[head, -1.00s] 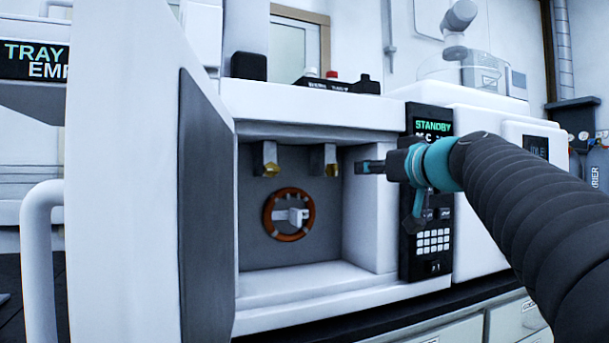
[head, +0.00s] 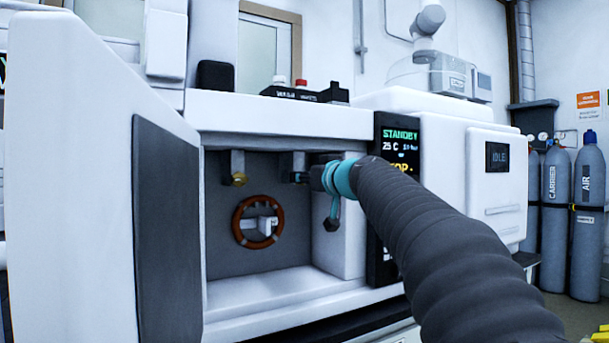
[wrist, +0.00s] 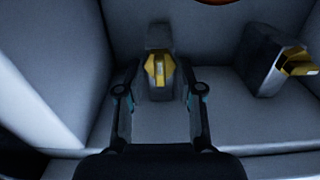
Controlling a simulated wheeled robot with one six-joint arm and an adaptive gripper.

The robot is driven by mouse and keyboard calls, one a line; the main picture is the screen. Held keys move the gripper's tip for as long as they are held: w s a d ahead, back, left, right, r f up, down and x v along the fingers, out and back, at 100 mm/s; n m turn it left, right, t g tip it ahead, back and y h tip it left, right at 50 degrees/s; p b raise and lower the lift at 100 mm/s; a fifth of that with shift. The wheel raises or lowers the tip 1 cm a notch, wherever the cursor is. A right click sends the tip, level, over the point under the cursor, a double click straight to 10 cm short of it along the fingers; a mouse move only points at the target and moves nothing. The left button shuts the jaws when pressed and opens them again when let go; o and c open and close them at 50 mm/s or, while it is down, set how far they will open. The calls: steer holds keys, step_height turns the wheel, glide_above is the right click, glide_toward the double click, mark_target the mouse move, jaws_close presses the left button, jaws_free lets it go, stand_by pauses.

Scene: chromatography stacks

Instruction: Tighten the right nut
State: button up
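The right nut is the yellow hex nut (wrist: 160,70) on a grey block, centred in the wrist view, which looks upside down compared with the head view. My gripper (wrist: 161,84) is open, with one finger on each side of the line to this nut. I cannot tell whether the fingertips touch it. In the head view my gripper (head: 304,177) reaches into the open oven chamber at the right block (head: 292,161) and hides the right nut there. The left nut (head: 239,179) shows on its own block; it also shows at the right of the wrist view (wrist: 298,63).
An orange-brown ring (head: 238,226) is mounted on the chamber's back wall below the nuts. The open oven door (head: 165,230) stands at the left. The chamber's right wall (head: 345,235) is close to my gripper. The chamber floor is clear.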

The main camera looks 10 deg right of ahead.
jaws_close()
steer(key=shift+f+m, duration=0.1)
steer(key=shift+m, duration=0.3)
steer(key=shift+w+d+f+m+p, duration=0.1)
steer(key=shift+m+p, duration=0.15)
steer(key=shift+m, duration=4.05)
steer(key=shift+f+m+p, duration=0.1)
steer(key=shift+m+p, duration=0.15)
steer(key=shift+m, duration=4.05)
